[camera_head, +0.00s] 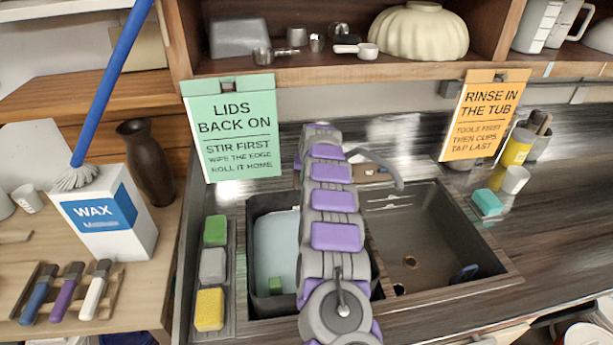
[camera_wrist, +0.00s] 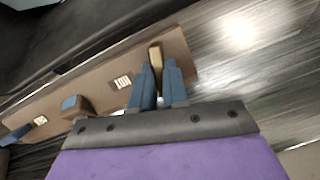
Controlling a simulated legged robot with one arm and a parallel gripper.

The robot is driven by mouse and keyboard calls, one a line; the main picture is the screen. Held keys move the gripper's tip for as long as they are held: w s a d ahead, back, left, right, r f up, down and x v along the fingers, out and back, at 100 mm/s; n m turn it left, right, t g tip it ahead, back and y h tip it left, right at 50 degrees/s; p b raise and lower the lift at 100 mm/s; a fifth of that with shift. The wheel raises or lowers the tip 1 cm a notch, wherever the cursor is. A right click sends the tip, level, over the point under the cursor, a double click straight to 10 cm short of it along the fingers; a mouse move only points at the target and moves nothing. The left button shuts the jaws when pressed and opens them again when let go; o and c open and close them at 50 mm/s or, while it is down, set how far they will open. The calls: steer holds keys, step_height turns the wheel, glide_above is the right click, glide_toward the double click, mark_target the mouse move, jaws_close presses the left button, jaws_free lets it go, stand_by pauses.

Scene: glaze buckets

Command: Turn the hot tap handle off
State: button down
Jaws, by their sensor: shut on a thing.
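The tan tap panel (camera_wrist: 100,92) runs diagonally across the wrist view, with small labels too blurred to read. A narrow tan handle (camera_wrist: 155,55) stands near its right end. My gripper (camera_wrist: 160,68) has its two blue fingers closed around this handle. A brown knob with a blue top (camera_wrist: 70,103) sits further left on the panel, apart from the fingers. In the head view, part of the panel (camera_head: 371,174) shows beside my arm, below the grey curved spout (camera_head: 378,165). My gripper and the held handle are hidden behind my arm there.
The sink basin (camera_head: 425,235) lies right of my arm, and a dark tub (camera_head: 262,208) with pale liquid lies left. Green (camera_head: 231,130) and orange (camera_head: 478,115) signs hang from the shelf (camera_head: 400,70) above. Sponges stand in a tray (camera_head: 228,320) at left.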

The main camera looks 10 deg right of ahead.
steer(key=m+p, duration=0.2)
steer(key=p, duration=0.1)
steer(key=shift+s+r+m+y, duration=0.1)
steer(key=shift+m+y, duration=0.2)
steer(key=m+p, duration=0.2)
steer(key=shift+d+m+y, duration=0.1)
steer(key=shift+m+y, duration=0.2)
steer(key=shift+y, duration=0.1)
steer(key=m+t+p, duration=0.1)
steer(key=m+p, duration=0.1)
steer(key=m, duration=0.1)
steer(key=shift+s+f+p, duration=0.1)
steer(key=shift+f+p, duration=0.1)
steer(key=shift+p, duration=0.1)
steer(key=m, duration=0.2)
steer(key=m+p, duration=0.1)
steer(key=m, duration=0.1)
steer(key=shift+s+f+t+y, duration=0.1)
steer(key=shift+f+t+y, duration=0.1)
steer(key=shift+t+y, duration=0.2)
steer(key=shift+m+p, duration=0.3)
steer(key=shift+m, duration=0.1)
steer(key=c, duration=1.1)
jaws_free()
steer(key=shift+c, duration=0.2)
steer(key=shift+r, duration=0.1)
